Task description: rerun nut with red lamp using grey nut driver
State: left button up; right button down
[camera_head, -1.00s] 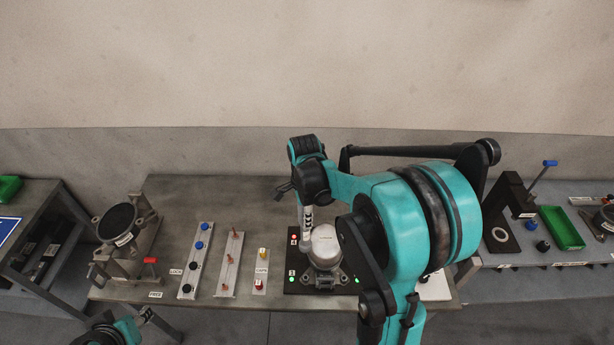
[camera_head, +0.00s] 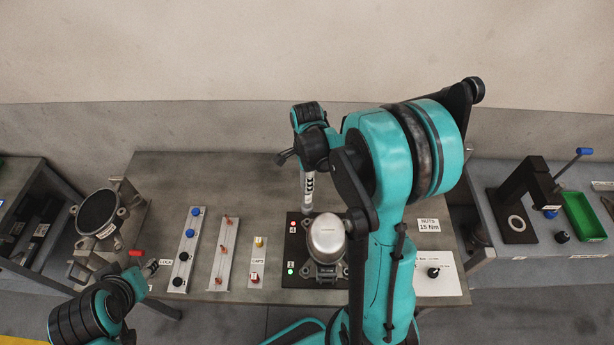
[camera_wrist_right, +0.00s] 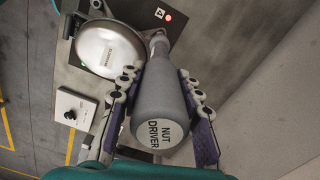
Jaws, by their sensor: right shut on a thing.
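My right gripper (camera_head: 308,194) points down at the left back of the silver-domed compressor (camera_head: 327,236). In the right wrist view its two fingers (camera_wrist_right: 162,82) are shut around the grey nut driver (camera_wrist_right: 162,95), whose wide end is labelled NUT DRIVER. The driver's far tip meets the pallet area beside the dome; whether it sits on a nut is hidden. A red lamp (camera_head: 293,222) glows by label 4 at the pallet's back left, and shows in the wrist view (camera_wrist_right: 168,18). My left gripper (camera_head: 150,268) is low at the left; its finger opening is unclear.
The black pallet (camera_head: 288,252) also has a green lamp (camera_head: 291,270) at its front left. A white nut plate (camera_head: 446,286) lies right. The table's back left is clear.

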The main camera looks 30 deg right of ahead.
aim_at(307, 197)
jog(key=shift+s+f, duration=0.1)
jog(key=shift+f, duration=0.2)
jog(key=shift+f+b, duration=0.3)
jog(key=shift+b, duration=0.1)
jog(key=shift+f+b, duration=0.5)
jog(key=shift+f, duration=0.3)
jog(key=shift+f+b, duration=0.85)
jog(key=shift+f, duration=0.45)
jog(key=shift+f+b, duration=1.1)
jog(key=shift+f, duration=0.1)
jog(key=shift+f+b, duration=0.9)
dwell(0.4)
jog(key=shift+r, duration=0.1)
dwell(1.3)
